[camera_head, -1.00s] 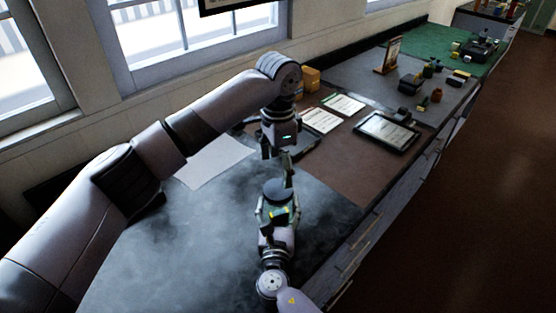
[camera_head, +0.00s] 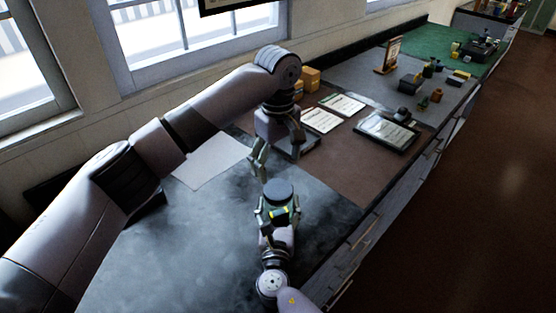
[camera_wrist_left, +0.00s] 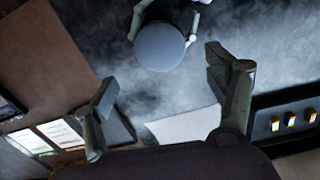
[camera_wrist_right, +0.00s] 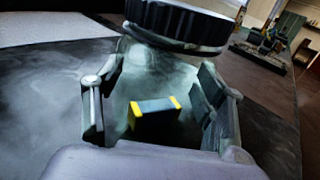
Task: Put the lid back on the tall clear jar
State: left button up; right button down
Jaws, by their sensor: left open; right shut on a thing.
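The clear jar (camera_head: 268,209) stands upright in my right gripper (camera_head: 278,211), whose fingers close on its sides. Its glass (camera_wrist_right: 165,68) fills the right wrist view between the fingers. The dark round lid (camera_head: 278,189) sits on top of the jar. Its ribbed rim (camera_wrist_right: 180,22) shows in the right wrist view, and its flat grey top (camera_wrist_left: 160,47) in the left wrist view. It looks level; I cannot tell whether it is fully seated. My left gripper (camera_head: 278,163) is open and empty, beyond the jar and apart from the lid.
A white sheet (camera_head: 212,160) lies left of my left gripper. A dark tablet (camera_head: 386,131), printed cards (camera_head: 321,120) and yellow-orange boxes (camera_head: 310,78) are farther back. The dark grey worktop (camera_head: 180,255) left of the jar is clear.

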aim_at(278, 189)
pick_arm(q)
jog(key=shift+n, duration=0.6)
jog(key=shift+f, duration=4)
jog(key=shift+c, duration=0.3)
